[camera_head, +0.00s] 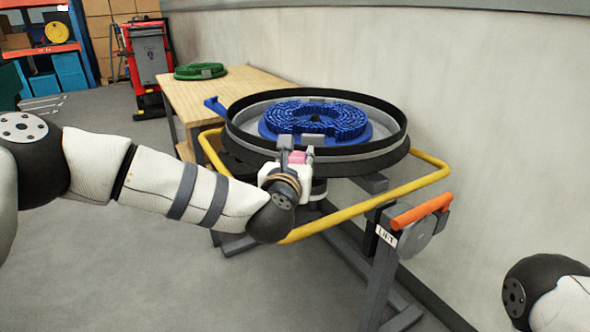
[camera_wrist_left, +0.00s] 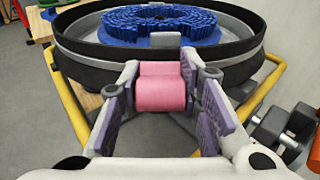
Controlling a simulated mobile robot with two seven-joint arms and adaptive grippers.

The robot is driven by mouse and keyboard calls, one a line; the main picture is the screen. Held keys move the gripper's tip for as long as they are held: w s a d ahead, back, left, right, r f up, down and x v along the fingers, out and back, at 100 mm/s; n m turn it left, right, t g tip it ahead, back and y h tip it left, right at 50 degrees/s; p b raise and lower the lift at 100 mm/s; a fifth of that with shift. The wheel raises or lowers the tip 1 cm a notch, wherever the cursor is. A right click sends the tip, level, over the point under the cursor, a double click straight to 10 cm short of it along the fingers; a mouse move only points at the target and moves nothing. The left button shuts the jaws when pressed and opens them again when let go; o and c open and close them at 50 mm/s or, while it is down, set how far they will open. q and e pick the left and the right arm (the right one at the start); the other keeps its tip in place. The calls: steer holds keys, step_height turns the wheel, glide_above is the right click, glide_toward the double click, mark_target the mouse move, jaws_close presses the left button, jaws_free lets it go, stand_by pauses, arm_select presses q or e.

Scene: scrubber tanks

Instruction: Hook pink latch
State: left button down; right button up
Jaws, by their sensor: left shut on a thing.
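The pink latch (camera_wrist_left: 160,88) is a short rounded pink block at the near side of the round black-rimmed tank (camera_head: 240,138). It also shows as a small pink patch in the head view (camera_head: 298,157). My left gripper (camera_head: 296,150) is at the near side of the tank, its fingers on either side of the latch. In the left wrist view the purple-padded fingers (camera_wrist_left: 166,80) are shut on it. Whether the latch is hooked cannot be told. My right gripper is out of view; only part of my right arm shows at lower right.
A blue brush disc (camera_head: 316,120) lies in the tank. A yellow rail (camera_head: 427,181) surrounds the stand, with an orange handle (camera_head: 421,210) at right. A blue lever (camera_head: 215,105) sticks out at left. A wooden table (camera_head: 205,95) holds a green disc (camera_head: 200,71). The wall is close behind.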

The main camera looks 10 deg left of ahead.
arm_select(q)
steer(key=shift+w+a+r, duration=0.2)
steer(key=shift+w+r, duration=0.75)
steer(key=shift+w, duration=0.1)
steer(key=shift+r, duration=0.1)
steer(key=c, duration=1.2)
jaws_free()
steer(key=shift+o, duration=0.2)
steer(key=shift+s+f, duration=0.1)
steer(key=shift+f, duration=0.15)
steer(key=shift+s+d+f, duration=0.1)
steer(key=shift+s, duration=0.1)
steer(key=s+a+r, duration=0.1)
steer(key=s, duration=1)
steer(key=shift+s+r+b, duration=0.25)
steer(key=shift+r+b, duration=0.05)
steer(key=shift+c, duration=0.3)
